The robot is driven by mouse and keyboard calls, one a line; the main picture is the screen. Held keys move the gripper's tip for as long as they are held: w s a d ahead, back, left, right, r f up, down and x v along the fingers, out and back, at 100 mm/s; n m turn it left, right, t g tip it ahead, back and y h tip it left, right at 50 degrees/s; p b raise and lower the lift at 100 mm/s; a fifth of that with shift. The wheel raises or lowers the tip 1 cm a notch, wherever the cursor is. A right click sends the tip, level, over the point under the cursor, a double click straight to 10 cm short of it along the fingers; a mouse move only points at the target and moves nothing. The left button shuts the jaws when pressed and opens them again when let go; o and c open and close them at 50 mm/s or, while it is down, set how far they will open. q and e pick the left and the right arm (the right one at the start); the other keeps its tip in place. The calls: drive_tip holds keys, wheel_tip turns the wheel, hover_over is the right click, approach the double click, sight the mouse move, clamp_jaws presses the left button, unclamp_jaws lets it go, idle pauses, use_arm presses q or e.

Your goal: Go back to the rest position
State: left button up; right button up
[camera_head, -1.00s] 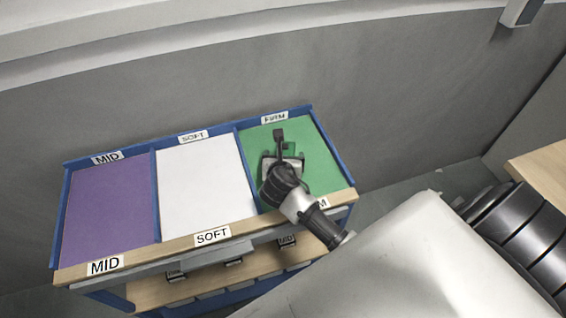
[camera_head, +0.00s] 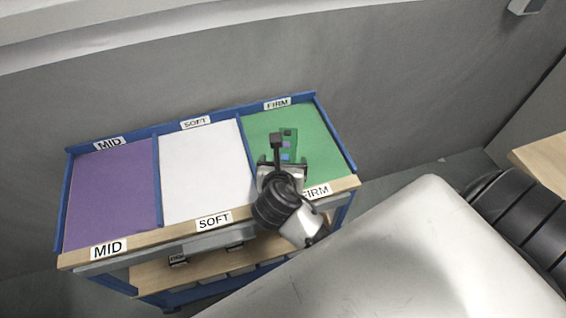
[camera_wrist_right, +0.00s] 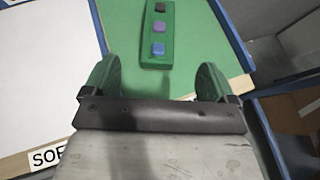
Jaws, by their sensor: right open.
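My right gripper (camera_head: 281,165) is over the near part of the green FIRM compartment (camera_head: 322,150). In the right wrist view its two green-padded fingers (camera_wrist_right: 156,82) are wide apart with nothing between them. A green block with a dark, a purple and a blue square on top (camera_wrist_right: 157,40) lies in the FIRM compartment beyond the fingertips, apart from them. It also shows in the head view (camera_head: 288,146), partly hidden by my gripper. My left gripper is not in view.
The blue-framed cart also has a white SOFT compartment (camera_head: 200,175) and a purple MID compartment (camera_head: 112,200). A wooden lower shelf (camera_head: 160,277) is under its front edge. A grey wall (camera_head: 400,90) stands behind. A wooden surface (camera_head: 545,165) is at the right.

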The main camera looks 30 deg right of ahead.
idle(0.3)
drive_tip(key=s+a+f+m+g+y, duration=0.1)
drive_tip(key=s+f+m+g+y, duration=0.2)
drive_tip(key=s+m, duration=0.8)
drive_tip(key=s+a+m+g+y, duration=0.1)
drive_tip(key=s+m+g+y, duration=0.45)
drive_tip(key=m, duration=1.05)
wheel_tip(320, 180, down, 26)
drive_tip(key=s+h, duration=0.1)
drive_tip(key=s, duration=0.1)
drive_tip(key=s+d+f, duration=0.2)
drive_tip(key=s+f, duration=1.3)
drive_tip(key=f, duration=0.1)
drive_tip(key=shift+d+f+n+b, duration=0.2)
drive_tip(key=shift+f+n+b, duration=0.1)
drive_tip(key=shift+f, duration=0.05)
